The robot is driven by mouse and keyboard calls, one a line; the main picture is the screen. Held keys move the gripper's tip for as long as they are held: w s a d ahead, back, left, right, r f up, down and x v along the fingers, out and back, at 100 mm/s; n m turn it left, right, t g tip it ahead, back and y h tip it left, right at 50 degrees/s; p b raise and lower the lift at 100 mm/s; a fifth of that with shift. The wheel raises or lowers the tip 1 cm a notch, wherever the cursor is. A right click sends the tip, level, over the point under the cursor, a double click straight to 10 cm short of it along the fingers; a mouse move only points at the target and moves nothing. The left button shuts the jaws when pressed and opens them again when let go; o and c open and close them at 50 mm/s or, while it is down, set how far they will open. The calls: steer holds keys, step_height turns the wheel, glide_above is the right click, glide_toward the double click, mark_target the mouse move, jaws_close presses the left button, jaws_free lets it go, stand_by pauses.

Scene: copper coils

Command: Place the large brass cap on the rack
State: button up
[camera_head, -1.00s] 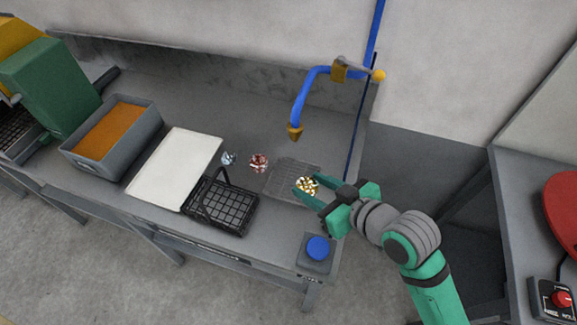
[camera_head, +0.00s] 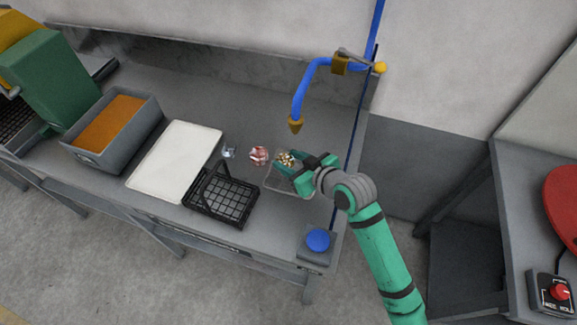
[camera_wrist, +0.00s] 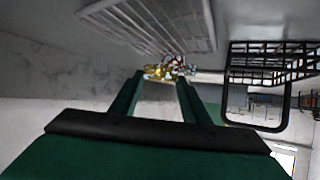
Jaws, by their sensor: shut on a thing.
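The brass cap (camera_head: 285,158) is a shiny, gold, faceted-looking piece, held at the tips of my gripper (camera_head: 287,165). In the wrist view the gold cap (camera_wrist: 160,72) shows between the far ends of the two green fingers (camera_wrist: 161,82), which are shut on it. The rack (camera_head: 291,193) is a flat wire grid on the bench below the tap, partly hidden by my gripper. In the head view the cap appears over the rack's back part; its height above it is hard to tell. The rack's bars also show in the wrist view (camera_wrist: 155,22).
A copper-red piece (camera_head: 258,155) and a silver piece (camera_head: 228,152) lie left of the cap. A black basket (camera_head: 220,205) with a raised handle stands front left. A white tray (camera_head: 175,163), a blue button (camera_head: 318,239) and the blue tap (camera_head: 298,95) are nearby.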

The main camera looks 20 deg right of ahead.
steer(key=shift+w+f, duration=0.2)
steer(key=shift+f, duration=1.55)
steer(key=o, duration=1.1)
steer(key=shift+f, duration=0.1)
steer(key=v, duration=1.2)
steer(key=shift+s, duration=0.1)
